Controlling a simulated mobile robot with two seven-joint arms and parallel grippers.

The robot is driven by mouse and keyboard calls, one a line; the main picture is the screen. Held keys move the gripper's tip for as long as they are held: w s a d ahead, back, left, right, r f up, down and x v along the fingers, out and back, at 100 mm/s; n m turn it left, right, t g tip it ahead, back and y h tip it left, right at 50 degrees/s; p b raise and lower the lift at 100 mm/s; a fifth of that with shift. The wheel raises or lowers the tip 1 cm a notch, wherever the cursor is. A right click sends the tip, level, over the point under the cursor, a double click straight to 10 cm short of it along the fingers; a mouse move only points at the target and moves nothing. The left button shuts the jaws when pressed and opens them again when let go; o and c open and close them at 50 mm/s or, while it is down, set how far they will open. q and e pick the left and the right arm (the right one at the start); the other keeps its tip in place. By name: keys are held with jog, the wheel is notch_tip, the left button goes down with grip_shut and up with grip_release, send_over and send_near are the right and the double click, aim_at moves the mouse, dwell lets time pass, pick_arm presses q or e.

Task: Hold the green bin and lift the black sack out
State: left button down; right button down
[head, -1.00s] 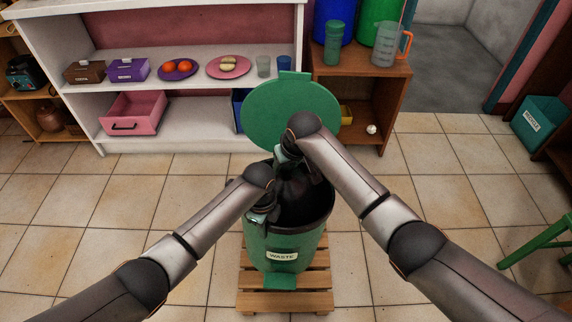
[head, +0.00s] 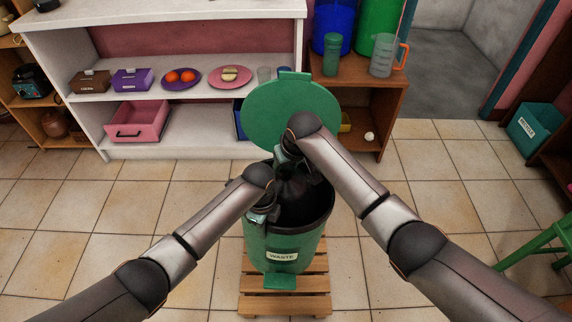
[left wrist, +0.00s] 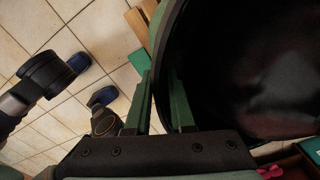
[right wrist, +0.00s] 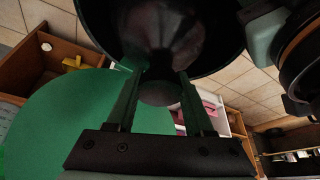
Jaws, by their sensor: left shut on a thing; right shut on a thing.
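The green bin (head: 298,242) with the WASTE label stands upright on a wooden pallet, its round green lid (head: 290,112) raised behind it. The black sack (head: 296,190) shows as a dark mass inside the bin; arms and shadow hide much of it. My left gripper (head: 264,214) is shut on the bin's left rim; the left wrist view shows the rim (left wrist: 168,45) between its fingers. My right gripper (head: 288,162) is over the back of the opening, shut on the sack's dark neck (right wrist: 160,92), which shows between its fingers in the right wrist view.
The pallet (head: 258,304) is under the bin. A white shelf (head: 200,112) with boxes and plates stands behind, beside a brown shelf (head: 384,104) with containers. A green stool (head: 545,240) is at the right edge. Tiled floor is open on both sides.

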pick_arm(q)
jog(key=shift+w+d+r, duration=0.15)
jog(key=shift+w+r, duration=0.1)
jog(key=c, duration=1.1)
grip_release()
jog(key=o, duration=0.4)
jog(key=shift+s+f, duration=0.15)
jog(key=shift+s, duration=0.05)
notch_tip(320, 180, up, 7)
jog(key=shift+r, duration=0.5)
jog(key=shift+s, duration=0.1)
